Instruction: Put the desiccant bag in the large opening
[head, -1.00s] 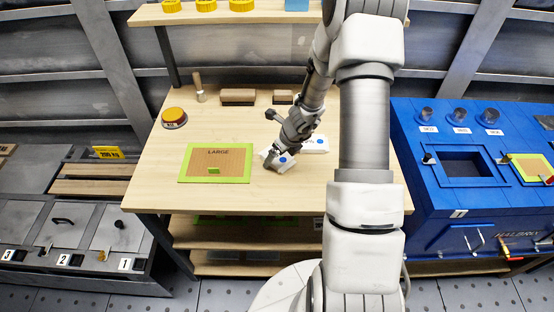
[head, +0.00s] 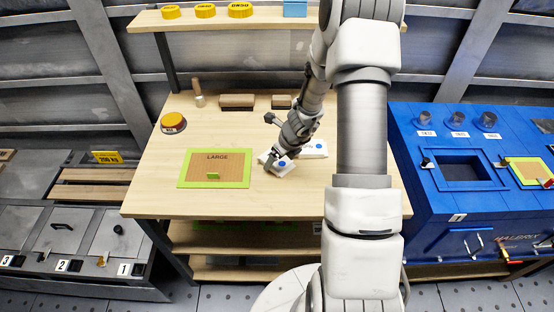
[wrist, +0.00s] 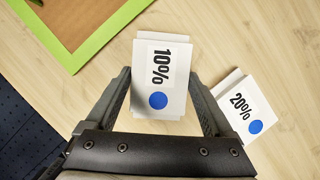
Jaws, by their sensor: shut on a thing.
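A white bag marked 10% with a blue dot (wrist: 160,75) is between the fingers of my gripper (wrist: 160,88), which is shut on it. In the head view my gripper (head: 275,158) is low over the wooden bench, and the same bag (head: 284,165) shows at its tip. A second white bag marked 20% (wrist: 241,104) lies on the bench just to the right, also visible in the head view (head: 313,150). A dark rectangular opening (head: 466,170) is in the top of the blue cabinet at the right.
A green-framed brown panel marked LARGE (head: 215,178) lies on the bench, left of the bags. A smaller green-framed panel (head: 530,171) sits on the blue cabinet (head: 425,195). The bench front is clear.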

